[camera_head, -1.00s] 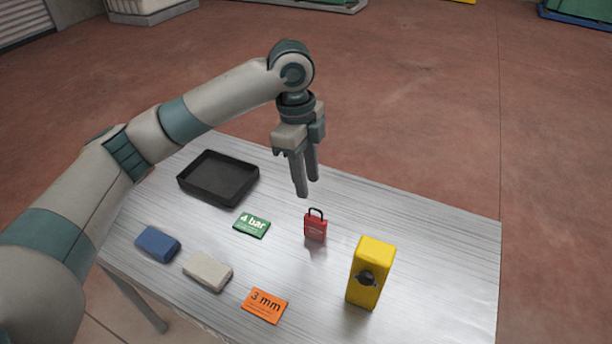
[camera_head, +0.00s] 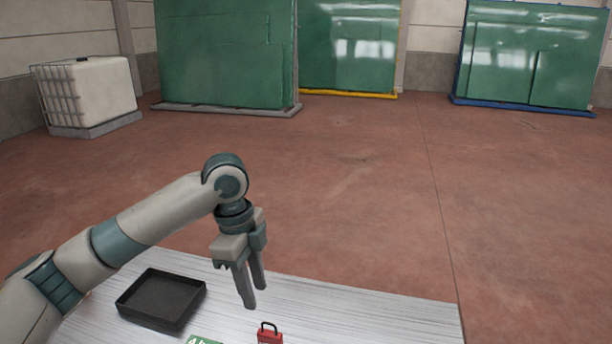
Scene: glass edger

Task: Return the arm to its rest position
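My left arm comes in from the left, and its gripper (camera_head: 251,298) points down above the table (camera_head: 365,315). Its two fingers look slightly apart, with nothing seen between them. A red padlock (camera_head: 269,335) stands on the table just below and to the right of the fingertips, apart from them, cut by the bottom edge. My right gripper is not in view.
A black tray (camera_head: 160,322) lies on the table left of the gripper. A green card (camera_head: 203,340) shows partly at the bottom edge. Green glass racks (camera_head: 225,55) and a white caged tank (camera_head: 95,90) stand far back. The red floor (camera_head: 350,190) between is clear.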

